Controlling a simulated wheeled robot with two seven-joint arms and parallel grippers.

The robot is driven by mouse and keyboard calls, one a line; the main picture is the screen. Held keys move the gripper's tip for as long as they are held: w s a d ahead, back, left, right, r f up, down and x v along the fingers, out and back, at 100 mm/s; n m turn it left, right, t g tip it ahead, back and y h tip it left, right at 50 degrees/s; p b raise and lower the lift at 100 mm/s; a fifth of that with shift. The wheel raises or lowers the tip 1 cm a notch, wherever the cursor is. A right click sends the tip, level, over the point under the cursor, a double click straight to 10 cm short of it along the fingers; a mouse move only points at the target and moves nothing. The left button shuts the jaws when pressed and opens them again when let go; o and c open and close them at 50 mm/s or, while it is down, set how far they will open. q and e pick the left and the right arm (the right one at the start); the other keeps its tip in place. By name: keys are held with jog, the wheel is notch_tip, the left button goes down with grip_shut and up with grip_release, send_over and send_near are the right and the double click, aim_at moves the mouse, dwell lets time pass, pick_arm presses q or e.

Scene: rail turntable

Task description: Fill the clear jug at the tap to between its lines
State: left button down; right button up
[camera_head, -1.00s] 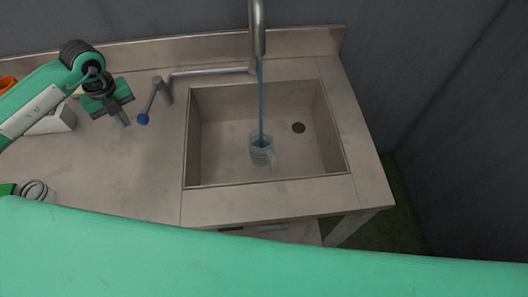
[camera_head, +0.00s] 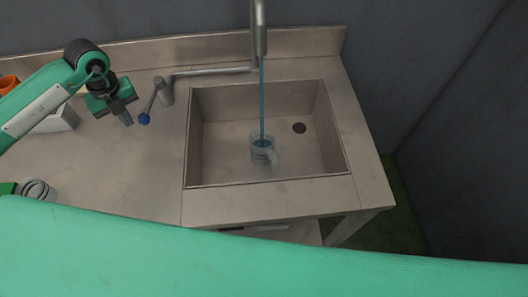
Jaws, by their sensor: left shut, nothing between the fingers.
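The clear jug (camera_head: 262,154) stands upright in the sink (camera_head: 225,118). A blue stream of water (camera_head: 262,100) falls from the tap spout (camera_head: 260,38) into it. Some blue shows inside the jug, but its lines and the exact level are too small to read. The tap lever (camera_head: 152,102) with a blue knob (camera_head: 144,119) stands left of the sink. My left gripper (camera_head: 128,122) is shut and empty just left of the blue knob, with a small gap between them. My right gripper is out of view.
A white box (camera_head: 58,121) and an orange object (camera_head: 8,83) stand at the left of the counter. A ringed, pale round object (camera_head: 37,190) sits near the front left edge. The sink's drain (camera_head: 299,128) is right of the jug. The counter's middle left is clear.

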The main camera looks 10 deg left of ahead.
pick_arm(q)
jog(key=shift+w+d, duration=0.25)
jog(key=shift+d, duration=0.6)
jog(key=shift+w+d, duration=0.2)
jog(key=shift+d, duration=0.65)
notch_tip(320, 180, up, 7)
jog(key=a+p, duration=0.1)
jog(key=p, duration=0.2)
jog(key=shift+s+p, duration=0.15)
jog(key=shift+p, duration=0.25)
